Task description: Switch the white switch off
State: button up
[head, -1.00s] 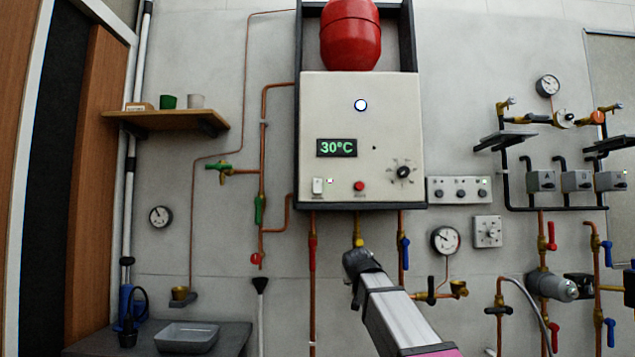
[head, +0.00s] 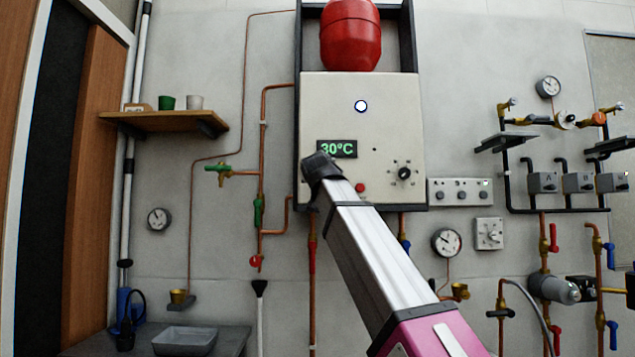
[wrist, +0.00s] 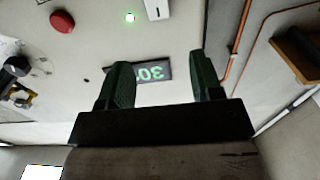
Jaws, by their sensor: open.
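The white switch (wrist: 157,9) shows at the top edge of the upside-down wrist view, on the cream front of the boiler cabinet (head: 400,110). It is partly cut off there, so I cannot tell its full position. In the head view the end of my arm hides the switch and lamp. My gripper (wrist: 160,62) is open and empty, its two green fingers pointing at the panel around the temperature display (wrist: 153,73). I see no finger touching the switch.
On the same panel are a red button (wrist: 62,21) and a black dial (head: 404,173). The display (head: 337,149) reads 30°C. Copper pipes (head: 263,160) and a wooden shelf (head: 170,118) are to the left in the head view. A grey switch box (head: 459,192) is right of the cabinet.

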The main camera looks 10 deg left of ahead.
jog(key=x, duration=1)
jog(key=shift+w, duration=0.15)
jog(key=shift+c, duration=0.3)
